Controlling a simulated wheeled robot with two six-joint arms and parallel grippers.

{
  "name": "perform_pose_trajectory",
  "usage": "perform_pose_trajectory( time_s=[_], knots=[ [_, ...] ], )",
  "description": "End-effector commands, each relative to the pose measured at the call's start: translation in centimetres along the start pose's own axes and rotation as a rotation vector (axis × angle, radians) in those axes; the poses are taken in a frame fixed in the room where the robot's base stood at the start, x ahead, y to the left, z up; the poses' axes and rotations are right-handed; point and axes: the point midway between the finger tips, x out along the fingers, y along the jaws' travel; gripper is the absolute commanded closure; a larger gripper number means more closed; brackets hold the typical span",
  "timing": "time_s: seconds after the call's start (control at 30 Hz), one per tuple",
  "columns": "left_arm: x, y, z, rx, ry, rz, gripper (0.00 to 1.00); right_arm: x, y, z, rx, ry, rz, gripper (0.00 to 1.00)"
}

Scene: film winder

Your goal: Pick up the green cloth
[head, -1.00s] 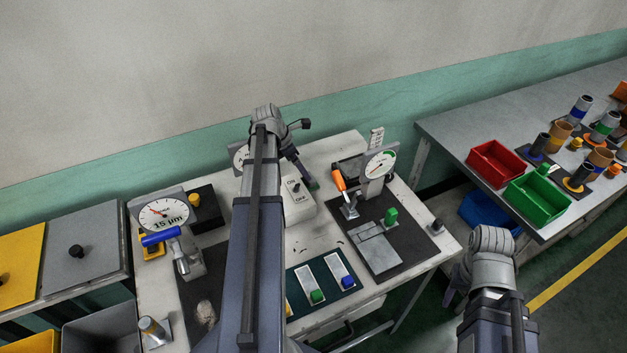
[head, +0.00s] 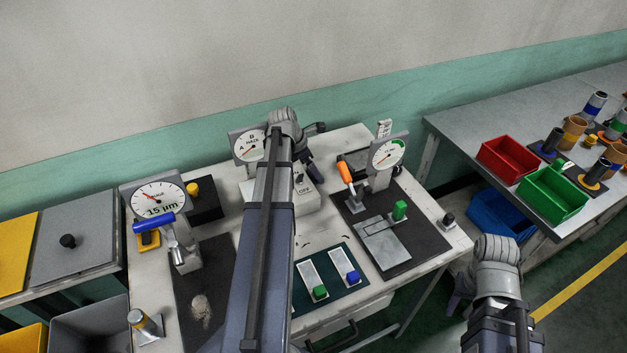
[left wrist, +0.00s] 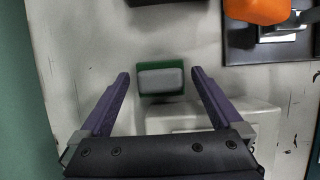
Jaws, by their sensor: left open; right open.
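In the left wrist view, a small green piece (left wrist: 147,94), which I take for the green cloth, lies on the pale tabletop under a grey block (left wrist: 160,79). My left gripper (left wrist: 160,73) is open and empty, its two purple fingers on either side of the green piece and apart from it. In the head view my left gripper (head: 315,172) is at the back of the bench by the switch box, and the green piece is hidden there. My right gripper (head: 459,292) is low beside the bench's right end, partly hidden by its wrist; it is open.
A white switch box (head: 303,196) stands close to my left gripper. Red (head: 508,158) and green (head: 551,193) bins stand on the right table.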

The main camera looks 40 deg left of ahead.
Motion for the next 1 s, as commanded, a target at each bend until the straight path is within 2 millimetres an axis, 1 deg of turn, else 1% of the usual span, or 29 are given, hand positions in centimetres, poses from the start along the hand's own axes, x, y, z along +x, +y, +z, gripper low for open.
perform_pose_trajectory(
  time_s=[0.03,0.07,0.3,0.33,0.9,0.97,1.0],
  knots=[
    [0.92,0.03,-0.13,0.001,0.0,0.0,0.0,0.89,-0.08,-0.05,0.0,0.0,0.0,0.5],
    [1.01,0.02,-0.1,0.001,0.0,0.0,0.0,0.97,-0.09,-0.06,0.0,0.0,0.0,0.5],
    [0.85,-0.01,0.04,0.0,0.0,0.0,0.0,0.77,-0.07,-0.05,0.0,0.0,0.0,0.5],
    [0.85,-0.01,0.03,0.0,0.0,0.0,0.02,0.77,-0.07,-0.05,0.0,0.0,0.0,0.5],
    [0.85,0.0,0.02,0.0,0.0,0.0,0.66,0.77,-0.07,-0.05,0.0,0.0,0.0,0.5],
    [0.85,0.0,0.02,0.0,0.0,0.0,0.73,0.77,-0.07,-0.05,0.0,0.0,0.0,0.5],
    [0.85,0.0,0.02,0.0,0.0,0.0,0.74,0.77,-0.07,-0.05,0.0,0.0,0.0,0.5]
  ],
)
